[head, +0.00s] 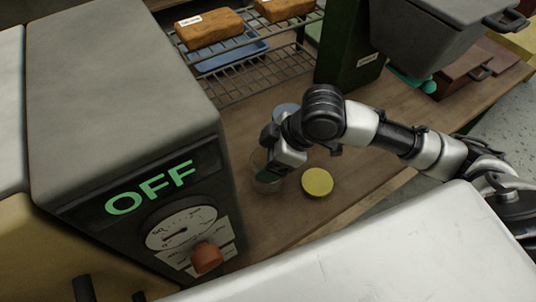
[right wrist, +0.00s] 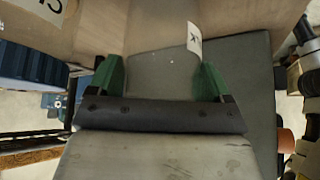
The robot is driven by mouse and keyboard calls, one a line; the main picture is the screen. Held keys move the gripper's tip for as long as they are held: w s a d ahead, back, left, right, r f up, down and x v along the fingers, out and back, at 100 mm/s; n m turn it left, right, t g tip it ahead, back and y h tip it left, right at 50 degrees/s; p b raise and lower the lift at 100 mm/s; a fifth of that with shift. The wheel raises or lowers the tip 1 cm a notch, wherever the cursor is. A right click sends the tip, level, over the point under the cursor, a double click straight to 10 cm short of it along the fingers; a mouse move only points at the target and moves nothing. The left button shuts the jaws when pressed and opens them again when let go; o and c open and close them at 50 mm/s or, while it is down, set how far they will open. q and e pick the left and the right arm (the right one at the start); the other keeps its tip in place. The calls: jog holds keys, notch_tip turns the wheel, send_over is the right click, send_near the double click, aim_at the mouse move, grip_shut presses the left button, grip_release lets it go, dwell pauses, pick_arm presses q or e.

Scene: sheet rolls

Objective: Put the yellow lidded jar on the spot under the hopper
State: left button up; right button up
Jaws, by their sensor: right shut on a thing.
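A round yellow lid (head: 317,182) shows from above on the wooden bench, just right of my right gripper; the jar body under it is not clear to see. My right gripper (head: 268,176) points down over the bench, beside the dark box with the dial. It is shut on a see-through, glass-like thing (head: 259,160), mostly hidden by the gripper. My left gripper is not in view.
The dark box reading OFF (head: 150,190) stands close on the left. A wire rack (head: 255,75) with brown loaves (head: 208,29) and a dark green stand (head: 350,45) are at the back. The bench right of the yellow lid is clear.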

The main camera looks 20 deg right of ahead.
jog(key=o, duration=1)
